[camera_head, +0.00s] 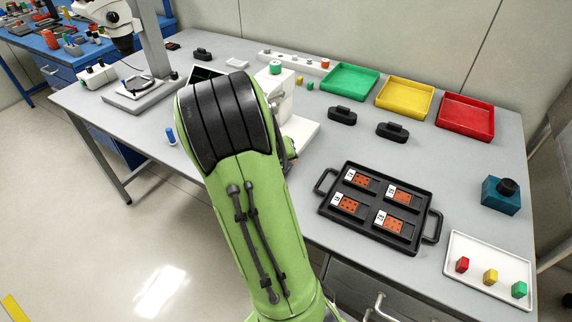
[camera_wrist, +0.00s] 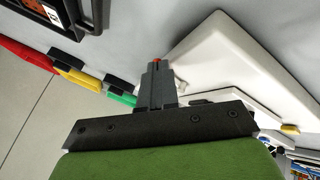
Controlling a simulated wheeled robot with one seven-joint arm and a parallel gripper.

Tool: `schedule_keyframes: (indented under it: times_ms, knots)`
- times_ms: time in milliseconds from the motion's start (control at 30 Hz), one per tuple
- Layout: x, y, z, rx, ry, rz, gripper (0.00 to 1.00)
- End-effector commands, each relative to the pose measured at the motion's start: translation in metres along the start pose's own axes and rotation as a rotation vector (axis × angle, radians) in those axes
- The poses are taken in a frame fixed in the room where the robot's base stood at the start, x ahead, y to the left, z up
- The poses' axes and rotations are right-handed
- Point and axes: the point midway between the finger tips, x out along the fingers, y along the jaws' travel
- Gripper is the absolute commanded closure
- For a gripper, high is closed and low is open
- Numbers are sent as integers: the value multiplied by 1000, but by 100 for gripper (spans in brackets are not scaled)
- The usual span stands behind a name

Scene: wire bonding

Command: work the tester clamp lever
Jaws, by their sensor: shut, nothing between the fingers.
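The white tester (camera_head: 284,98) stands on the bench behind my arm, with a green knob (camera_head: 275,69) at its top. My arm hides much of it, and I cannot make out the clamp lever in the head view. In the wrist view a white plate-like part (camera_wrist: 245,62), probably the tester's base, lies to the right of my gripper. My gripper (camera_wrist: 156,66) is shut and empty.
A black tray (camera_head: 336,222) with several orange boards lies right of my arm. Green (camera_head: 350,94), yellow (camera_head: 430,102) and red (camera_head: 491,122) bins line the back. A white tray (camera_head: 457,245) with coloured pieces is at the front right. A microscope (camera_head: 112,22) stands at the left.

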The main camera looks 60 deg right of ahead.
Motion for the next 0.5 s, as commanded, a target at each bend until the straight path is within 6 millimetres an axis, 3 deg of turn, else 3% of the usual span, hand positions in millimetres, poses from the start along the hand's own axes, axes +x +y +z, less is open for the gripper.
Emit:
schedule_keyframes:
  times_ms: [500]
  knots:
    - [9, 15, 0, 0, -4, 1, 100]
